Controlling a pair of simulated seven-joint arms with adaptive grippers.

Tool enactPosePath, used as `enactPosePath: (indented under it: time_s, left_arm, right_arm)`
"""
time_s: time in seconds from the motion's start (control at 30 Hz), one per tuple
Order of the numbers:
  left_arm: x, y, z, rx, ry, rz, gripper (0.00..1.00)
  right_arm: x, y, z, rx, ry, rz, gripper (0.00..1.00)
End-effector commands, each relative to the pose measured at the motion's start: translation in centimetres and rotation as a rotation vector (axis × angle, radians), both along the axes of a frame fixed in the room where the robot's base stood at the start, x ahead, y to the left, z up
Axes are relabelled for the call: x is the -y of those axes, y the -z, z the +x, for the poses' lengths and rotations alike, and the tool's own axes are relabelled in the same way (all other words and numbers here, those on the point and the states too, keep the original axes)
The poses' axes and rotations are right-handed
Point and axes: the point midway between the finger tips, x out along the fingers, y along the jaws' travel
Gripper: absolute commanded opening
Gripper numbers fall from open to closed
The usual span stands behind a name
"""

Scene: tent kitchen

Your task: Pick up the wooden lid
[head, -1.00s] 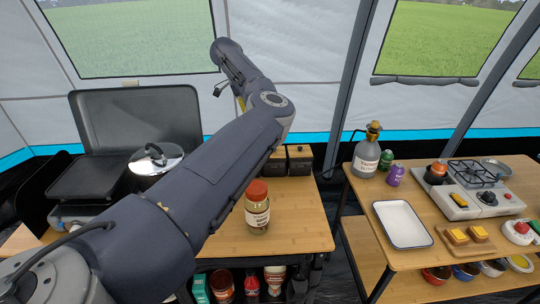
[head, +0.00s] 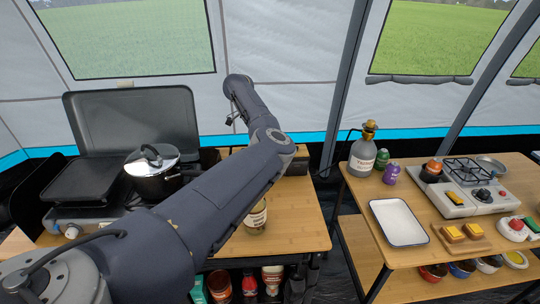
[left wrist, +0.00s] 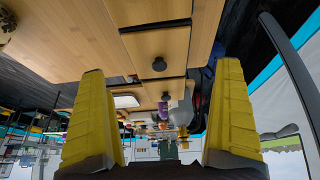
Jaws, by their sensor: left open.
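In the left wrist view, two wooden lids with black knobs show: one nearer (left wrist: 152,42) and one beyond it (left wrist: 160,87). They seem to top the dark canisters at the back of the left table; in the head view part of one canister (head: 298,163) shows behind my left arm, and the other is hidden. My left gripper (left wrist: 161,70) has its two yellow fingers wide apart, with nothing between them. The lids appear past the fingertips, apart from them. In the head view the arm hides the left gripper. My right gripper is in neither view.
A jar (head: 257,217) stands on the left table (head: 290,220), partly behind my arm. The right table holds a white tray (head: 398,222), a gas stove (head: 470,190) and a grey bottle (head: 364,155).

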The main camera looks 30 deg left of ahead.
Motion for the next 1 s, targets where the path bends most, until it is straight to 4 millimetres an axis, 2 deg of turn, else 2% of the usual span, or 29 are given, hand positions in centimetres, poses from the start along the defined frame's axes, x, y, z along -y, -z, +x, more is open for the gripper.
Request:
enactPosePath:
  time_s: [0.43, 0.8, 1.0]
  left_arm:
    - [1.4, 4.3, 0.8, -0.001, 0.002, 0.001, 1.0]
    - [1.6, 4.8, 1.0, 0.0, 0.0, 0.0, 1.0]
    - [1.6, 4.8, 1.0, 0.0, 0.0, 0.0, 0.77]
  right_arm:
    - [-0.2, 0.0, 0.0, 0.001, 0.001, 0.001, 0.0]
    - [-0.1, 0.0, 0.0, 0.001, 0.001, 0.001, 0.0]
    - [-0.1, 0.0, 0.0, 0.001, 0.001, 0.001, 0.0]
